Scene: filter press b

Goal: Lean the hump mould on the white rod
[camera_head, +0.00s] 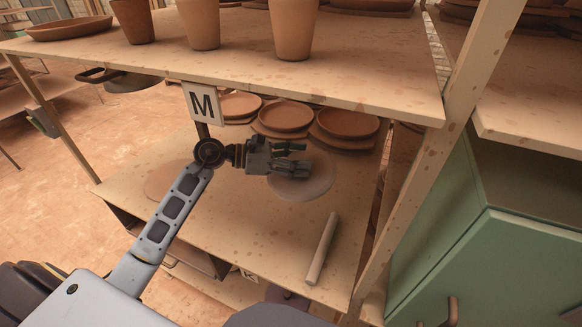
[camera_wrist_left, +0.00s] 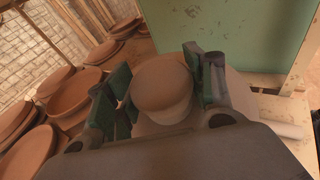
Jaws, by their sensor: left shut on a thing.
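The hump mould (camera_head: 318,182) is a pale grey-brown round piece over the middle shelf board, partly hidden by my left gripper (camera_head: 302,159). In the left wrist view its rounded knob (camera_wrist_left: 160,84) sits between the two green-padded fingers of my left gripper (camera_wrist_left: 163,92), which is shut on it. I cannot tell whether the mould touches the board. The white rod (camera_head: 323,248) lies on the same board, to the right of and nearer than the mould, apart from it. The rod also shows at the right of the left wrist view (camera_wrist_left: 285,129). My right gripper is not in view.
Stacked terracotta plates (camera_head: 285,117) stand behind the mould. An upper shelf (camera_head: 350,82) with clay pots (camera_head: 293,28) overhangs the back. A sign marked M (camera_head: 203,102) hangs from its edge. A wooden post and green cabinet (camera_head: 500,240) bound the right. Bare board lies left of the rod.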

